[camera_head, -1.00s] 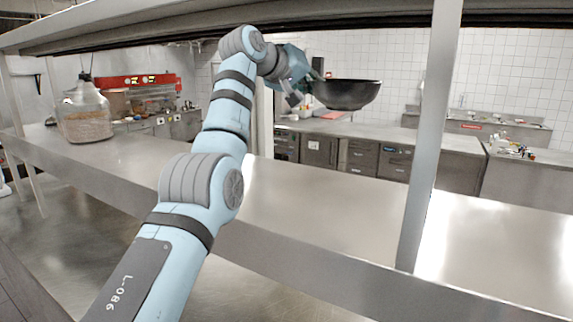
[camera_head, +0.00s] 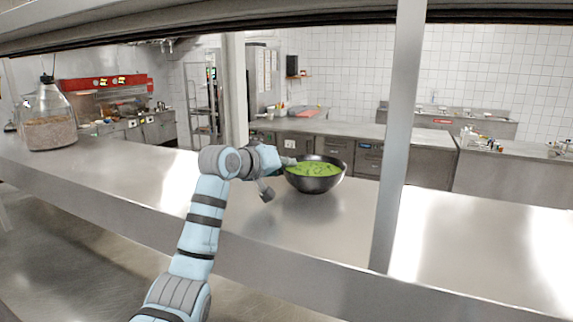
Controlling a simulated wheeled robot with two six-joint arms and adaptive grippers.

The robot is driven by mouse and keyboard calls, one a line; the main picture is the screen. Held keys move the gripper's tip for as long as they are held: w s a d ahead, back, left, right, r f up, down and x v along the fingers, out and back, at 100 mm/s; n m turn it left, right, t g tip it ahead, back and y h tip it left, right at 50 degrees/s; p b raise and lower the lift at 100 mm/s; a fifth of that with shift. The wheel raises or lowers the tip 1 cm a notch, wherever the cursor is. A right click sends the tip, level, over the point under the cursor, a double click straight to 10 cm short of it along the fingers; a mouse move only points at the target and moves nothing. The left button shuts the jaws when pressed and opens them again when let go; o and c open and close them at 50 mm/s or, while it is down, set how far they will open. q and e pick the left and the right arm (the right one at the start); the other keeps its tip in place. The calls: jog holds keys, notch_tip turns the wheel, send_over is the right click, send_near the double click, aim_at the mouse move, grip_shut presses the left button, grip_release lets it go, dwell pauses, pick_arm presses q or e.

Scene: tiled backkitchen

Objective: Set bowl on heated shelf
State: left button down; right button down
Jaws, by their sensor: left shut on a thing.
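The dark bowl (camera_head: 314,184) holds green food with darker bits. It is upright, at or just above the steel shelf (camera_head: 270,214); I cannot tell if its base touches. My left gripper (camera_head: 285,165) is shut on the bowl's left rim, its fingertips partly hidden by its own body and the bowl. My right gripper is not in view.
A steel post (camera_head: 398,150) stands to the right of the bowl. A glass jar (camera_head: 48,120) stands at the shelf's far left. An upper shelf (camera_head: 300,14) runs overhead. The shelf is clear between jar and bowl and right of the post.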

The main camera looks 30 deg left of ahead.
pick_arm(q)
jog(key=shift+s, duration=0.15)
jog(key=c, duration=1.7)
grip_release()
jog(key=shift+d, duration=0.1)
jog(key=shift+s+r, duration=0.1)
jog(key=shift+r, duration=0.05)
jog(key=b+v, duration=0.4)
jog(key=v, duration=0.7)
jog(key=shift+s, duration=0.5)
